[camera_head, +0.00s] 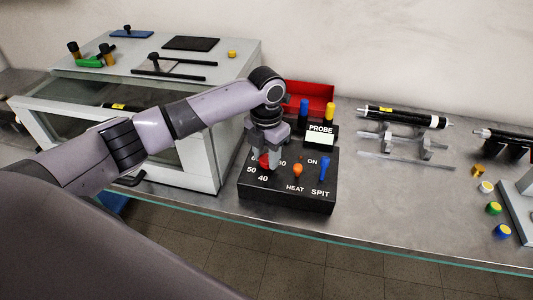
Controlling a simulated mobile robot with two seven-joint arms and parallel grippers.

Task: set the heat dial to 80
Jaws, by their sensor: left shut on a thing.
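The black control box (290,204) sits near the front edge of the bench. Its red heat dial (265,161) is ringed by white numbers, of which 40 and 50 are readable. My left gripper (268,160) points down over the dial and is shut on it. The gripper covers part of the dial and some numbers, so I cannot tell the setting. An orange knob (297,169) marked HEAT and a blue lever (324,166) marked SPIT stand to the right on the same box. My right gripper is not in view.
A grey glass-fronted cabinet (215,150) stands left of the box. Behind the box are a PROBE display (320,137) and a red tray (318,90). Black rollers on stands (400,117) and several coloured caps (493,208) lie to the right. Bench space right of the box is clear.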

